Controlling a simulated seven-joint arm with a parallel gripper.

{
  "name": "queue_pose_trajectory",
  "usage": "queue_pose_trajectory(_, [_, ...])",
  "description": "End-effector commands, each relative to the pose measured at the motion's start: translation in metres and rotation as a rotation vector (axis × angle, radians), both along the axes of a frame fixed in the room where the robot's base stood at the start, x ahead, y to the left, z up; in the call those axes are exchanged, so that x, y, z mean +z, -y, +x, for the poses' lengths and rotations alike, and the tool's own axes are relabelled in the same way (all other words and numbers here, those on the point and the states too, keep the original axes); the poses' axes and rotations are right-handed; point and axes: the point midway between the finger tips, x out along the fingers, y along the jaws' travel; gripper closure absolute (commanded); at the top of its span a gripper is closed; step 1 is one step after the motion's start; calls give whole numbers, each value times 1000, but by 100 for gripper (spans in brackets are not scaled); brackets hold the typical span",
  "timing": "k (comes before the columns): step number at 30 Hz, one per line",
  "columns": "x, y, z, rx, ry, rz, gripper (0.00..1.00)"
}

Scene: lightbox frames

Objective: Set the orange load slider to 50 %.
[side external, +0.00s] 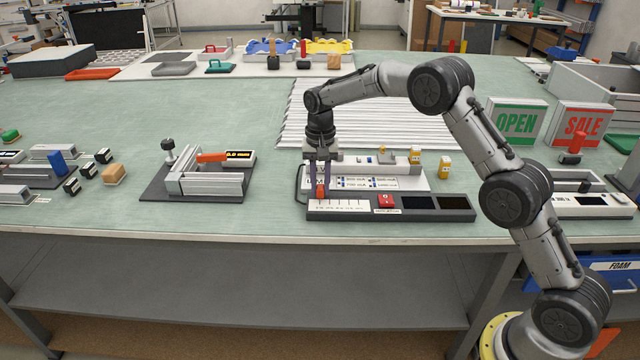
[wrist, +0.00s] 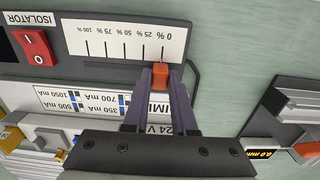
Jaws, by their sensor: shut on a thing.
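The orange load slider (wrist: 160,76) is at the right end of its slot in the wrist view, by the 0 % mark. In the side external view the slider (side external: 320,193) is at the left end of the panel. The white scale (wrist: 120,40) appears upside down in the wrist view, reading from 0 % at right to 100 % at left; the 50 % mark lies left of the slider. My gripper (wrist: 160,80), also in the side external view (side external: 319,184), is shut on the slider, one finger on each side. The fingers hide part of the knob.
A red isolator switch (wrist: 36,47) stands on the same dark panel (side external: 440,215), beyond the 100 % end. A grey unit with mA labels (wrist: 85,102) lies behind the slot. A dark cable loop (wrist: 193,75) is beside the 0 % end. The slot (wrist: 115,66) toward 100 % looks clear.

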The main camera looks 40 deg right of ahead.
Motion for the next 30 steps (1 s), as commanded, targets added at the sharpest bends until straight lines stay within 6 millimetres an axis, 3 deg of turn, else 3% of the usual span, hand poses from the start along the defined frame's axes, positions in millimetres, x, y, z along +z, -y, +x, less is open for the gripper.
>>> queue_pose_trajectory(9, [2, 32, -30, -3, 3, -1, 100])
queue_pose_trajectory(19, [2, 34, -32, -1, 5, -2, 100])
queue_pose_trajectory(20, [2, 34, -32, -1, 5, -2, 73])
queue_pose_trajectory(24, [1, 34, -33, -1, 4, -2, 48])
queue_pose_trajectory(30, [1, 34, -33, -1, 1, -1, 45])
